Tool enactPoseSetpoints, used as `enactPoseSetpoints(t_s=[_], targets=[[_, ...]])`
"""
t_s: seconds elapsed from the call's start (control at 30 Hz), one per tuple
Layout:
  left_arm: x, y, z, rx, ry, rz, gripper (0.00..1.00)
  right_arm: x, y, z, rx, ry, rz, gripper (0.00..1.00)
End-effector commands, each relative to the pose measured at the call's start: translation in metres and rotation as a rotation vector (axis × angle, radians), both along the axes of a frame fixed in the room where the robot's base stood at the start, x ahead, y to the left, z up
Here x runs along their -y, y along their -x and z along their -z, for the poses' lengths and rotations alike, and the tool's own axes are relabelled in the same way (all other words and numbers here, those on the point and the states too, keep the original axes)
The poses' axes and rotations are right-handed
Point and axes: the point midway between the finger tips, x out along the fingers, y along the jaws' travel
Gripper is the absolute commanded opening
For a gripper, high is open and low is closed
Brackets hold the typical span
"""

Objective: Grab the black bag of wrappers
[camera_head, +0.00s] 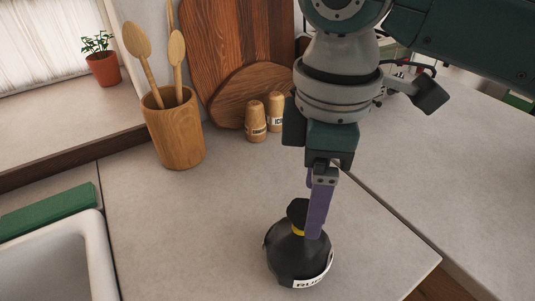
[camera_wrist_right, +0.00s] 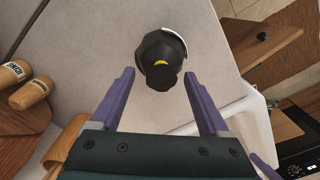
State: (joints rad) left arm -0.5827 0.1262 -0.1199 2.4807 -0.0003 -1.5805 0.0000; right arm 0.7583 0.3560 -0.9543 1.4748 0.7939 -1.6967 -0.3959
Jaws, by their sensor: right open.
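The black bag (camera_head: 290,258) stands upright on the counter in the head view, with a gathered black top, a yellow tie and a white label with dark letters near its base. My right gripper (camera_head: 318,236) points down at its top, and one purple finger overlaps the bag's right side there. In the right wrist view the bag (camera_wrist_right: 161,52) lies ahead of the two purple fingers of the gripper (camera_wrist_right: 158,82). They are spread wide with clear room on both sides of the bag's top. Whether a finger touches the bag cannot be told. My left gripper is out of view.
A wooden utensil holder (camera_head: 174,130) with spoons, wooden boards (camera_head: 238,50) and two wooden shakers (camera_head: 257,122) stand at the back. A white sink (camera_head: 98,262) is at the left. The counter (camera_head: 190,220) around the bag is clear; its edge lies right of the bag.

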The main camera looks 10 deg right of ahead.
Motion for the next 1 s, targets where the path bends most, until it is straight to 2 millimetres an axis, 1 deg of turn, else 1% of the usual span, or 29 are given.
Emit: enactPoseSetpoints(t_s=[0.17,0.2,0.3,0.4,0.57,0.67,1.0], targets=[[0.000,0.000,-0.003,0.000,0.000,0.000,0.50,-0.011,0.002,0.027,-0.004,0.002,-0.001,0.79],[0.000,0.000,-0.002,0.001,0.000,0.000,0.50,-0.010,0.001,0.034,-0.003,0.002,0.000,0.79],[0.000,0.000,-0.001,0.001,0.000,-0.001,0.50,-0.010,0.001,0.044,-0.002,0.002,0.000,0.79],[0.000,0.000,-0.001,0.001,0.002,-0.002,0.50,-0.010,0.001,0.048,0.000,0.001,-0.001,0.79],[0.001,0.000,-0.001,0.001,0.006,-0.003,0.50,-0.010,0.001,0.047,0.001,0.000,-0.001,0.79],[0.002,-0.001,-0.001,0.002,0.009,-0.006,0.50,-0.010,0.001,0.047,0.001,0.000,-0.001,0.69],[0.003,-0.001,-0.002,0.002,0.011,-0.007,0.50,-0.010,0.001,0.047,0.001,0.000,-0.001,0.30]])
